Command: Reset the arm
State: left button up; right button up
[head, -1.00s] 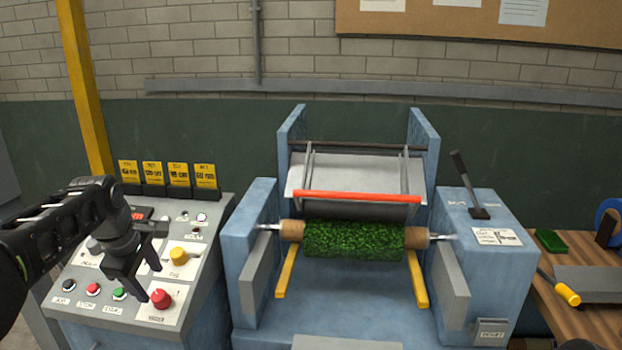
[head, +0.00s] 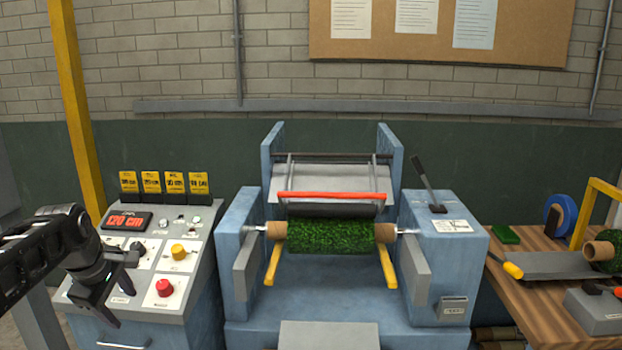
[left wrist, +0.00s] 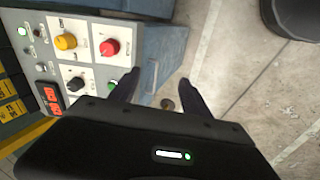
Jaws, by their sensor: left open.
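My left gripper (head: 108,300) is open and empty, above the front left edge of the control panel (head: 196,262). In the left wrist view its two fingers (left wrist: 158,90) are spread apart, with floor and the panel's side between and beyond them. The panel carries a red button (head: 164,288), a yellow knob (head: 178,251) and a display (head: 127,221) reading 120 cm. In the left wrist view the red button (left wrist: 109,47) and yellow knob (left wrist: 65,42) are clear of the fingers. My right gripper is not in view.
A blue machine holds a green turf roll (head: 330,237) between its side blocks, under a red bar (head: 331,196). A lever (head: 429,187) stands on its right block. A wooden table (head: 525,295) is at the right. A yellow post (head: 80,110) rises behind the panel.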

pick_arm(q)
jog(key=w+d+f+m+t, duration=0.3)
jog(key=w+d+f+m, duration=0.3)
jog(key=w+f+m, duration=0.15)
jog(key=s+d+f+m+g+h, duration=0.1)
jog(key=s+d+f+m, duration=0.1)
jog(key=d+f, duration=0.65)
jog(key=s+d+f+m+h, duration=0.25)
jog(key=d+f, duration=0.25)
jog(key=f, duration=0.6)
jog(key=s+d+f+m+g, duration=0.1)
jog(key=s+d+f, duration=0.4)
jog(key=s, duration=0.5)
jog(key=s+d+f+m+g+h, duration=0.1)
jog(key=s+d+f+g, duration=0.2)
jog(key=s+d+f, duration=0.2)
jog(key=s+d+f+m+g, duration=0.1)
jog(key=s+d+f, duration=0.4)
jog(key=s, duration=0.9)
notch_tip(320, 180, down, 3)
jog(key=shift+s+d+m+g, duration=0.3)
jog(key=shift+d+g, duration=0.05)
jog(key=shift+g, duration=0.15)
jog(key=shift+h, duration=0.25)
